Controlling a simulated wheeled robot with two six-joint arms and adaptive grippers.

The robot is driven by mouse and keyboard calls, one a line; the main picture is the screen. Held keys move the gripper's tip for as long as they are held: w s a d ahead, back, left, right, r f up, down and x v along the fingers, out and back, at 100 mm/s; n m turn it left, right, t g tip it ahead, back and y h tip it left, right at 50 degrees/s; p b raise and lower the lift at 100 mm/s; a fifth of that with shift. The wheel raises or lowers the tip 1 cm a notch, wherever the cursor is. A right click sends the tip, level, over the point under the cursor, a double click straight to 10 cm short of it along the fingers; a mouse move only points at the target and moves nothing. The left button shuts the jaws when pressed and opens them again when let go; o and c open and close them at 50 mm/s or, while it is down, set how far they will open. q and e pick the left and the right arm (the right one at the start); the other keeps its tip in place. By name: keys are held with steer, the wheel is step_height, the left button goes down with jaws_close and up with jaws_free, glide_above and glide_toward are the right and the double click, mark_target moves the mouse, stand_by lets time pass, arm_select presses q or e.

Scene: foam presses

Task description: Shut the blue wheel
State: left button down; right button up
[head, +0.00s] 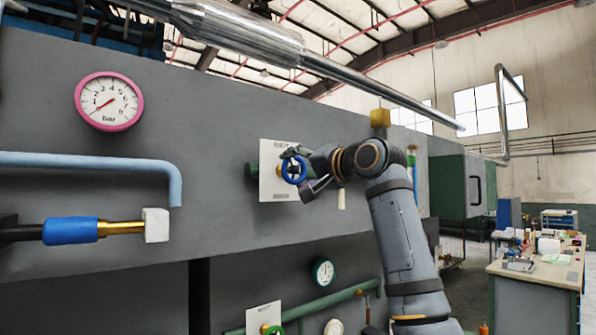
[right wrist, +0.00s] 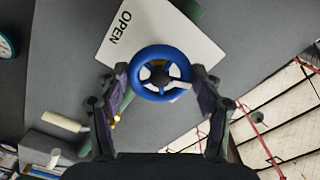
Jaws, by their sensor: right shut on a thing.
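The blue wheel (head: 285,170) is a small spoked handwheel in front of a white plate (head: 275,190) on the grey machine wall. My right gripper (head: 302,170) is at the wheel, coming from the right. In the right wrist view the wheel (right wrist: 160,97) sits between the two fingertips, which close on its rim from both sides. The word OPEN shows on the plate (right wrist: 140,28) behind it. A white pointer lies across the wheel's hub. My left gripper is not in view.
A pink-rimmed gauge (head: 109,101) is on the wall at upper left. A blue pipe (head: 90,161) and a blue-and-brass fitting (head: 95,230) are below it. A green handwheel (head: 272,330) is low down. A workbench (head: 535,268) stands at the right.

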steer(key=m, duration=0.4)
steer(key=shift+m, duration=0.4)
stand_by(0.4)
steer(key=o, duration=1.1)
steer(key=shift+o, duration=0.2)
steer(key=shift+s+d, duration=0.1)
steer(key=shift+s, duration=0.1)
steer(key=v, duration=1.1)
steer(key=shift+s, duration=0.2)
steer(key=shift+d, duration=0.1)
